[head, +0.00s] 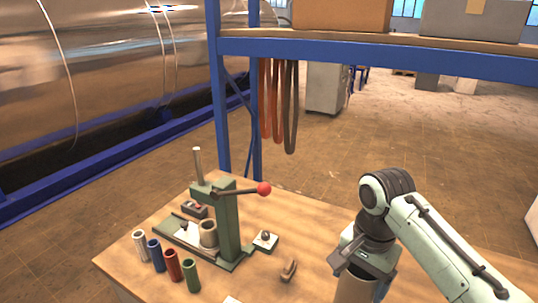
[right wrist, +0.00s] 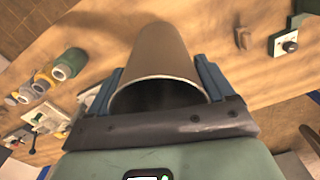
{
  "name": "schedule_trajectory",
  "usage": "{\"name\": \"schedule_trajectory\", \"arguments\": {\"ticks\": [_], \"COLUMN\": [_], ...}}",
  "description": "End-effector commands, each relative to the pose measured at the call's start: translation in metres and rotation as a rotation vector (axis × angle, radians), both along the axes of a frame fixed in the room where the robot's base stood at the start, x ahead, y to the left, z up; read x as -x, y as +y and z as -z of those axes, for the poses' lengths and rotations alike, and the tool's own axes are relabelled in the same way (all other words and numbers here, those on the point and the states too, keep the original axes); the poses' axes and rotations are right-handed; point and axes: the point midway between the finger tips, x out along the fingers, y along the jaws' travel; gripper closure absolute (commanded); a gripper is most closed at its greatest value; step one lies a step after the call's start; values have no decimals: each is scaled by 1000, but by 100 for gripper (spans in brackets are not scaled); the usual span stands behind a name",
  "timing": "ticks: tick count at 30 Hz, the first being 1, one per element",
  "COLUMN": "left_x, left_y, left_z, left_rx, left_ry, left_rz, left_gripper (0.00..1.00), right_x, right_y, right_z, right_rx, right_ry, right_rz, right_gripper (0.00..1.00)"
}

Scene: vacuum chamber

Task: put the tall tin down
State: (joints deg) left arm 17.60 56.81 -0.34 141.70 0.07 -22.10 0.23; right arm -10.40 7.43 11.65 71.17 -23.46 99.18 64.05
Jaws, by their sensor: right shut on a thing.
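The tall tin (head: 353,288) is a brownish-grey open cylinder at the bottom right of the head view. My right gripper (head: 362,268) is shut on it near its upper end, from above. In the right wrist view the tin (right wrist: 160,50) lies between the two blue-grey fingers, with its pale rim and dark hollow inside facing the camera. Its lower end is cut off in the head view, so I cannot tell whether it touches the wooden table (head: 310,225). My left gripper is not in view.
A green lever press (head: 228,225) with a red knob stands left of the tin. White, blue, red and green tubes (head: 172,265) stand in a row at the table's left. A small block (head: 289,270) and a switch box (head: 265,241) lie between. A blue-framed shelf (head: 380,50) rises behind.

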Motion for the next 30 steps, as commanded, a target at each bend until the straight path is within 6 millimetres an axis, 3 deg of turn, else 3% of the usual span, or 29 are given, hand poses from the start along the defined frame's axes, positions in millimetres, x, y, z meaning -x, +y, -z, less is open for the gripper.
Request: {"name": "schedule_trajectory", "arguments": {"ticks": [8,12,18,24,30], "left_x": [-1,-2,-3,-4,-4], "left_y": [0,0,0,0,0], "left_z": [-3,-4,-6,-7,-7], "left_rx": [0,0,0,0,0], "left_ry": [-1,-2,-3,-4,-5], "left_rz": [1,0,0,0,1], "left_gripper": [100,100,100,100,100], "right_x": [-77,-120,-168,-190,-195], "right_y": [4,7,13,20,22], "right_z": [37,70,124,162,171], "right_rx": [-1,1,1,0,2], "right_ry": [2,3,2,-1,-2], "right_rz": [-226,-382,-615,-785,-836], "right_gripper": [52,52,52,52,52]}}
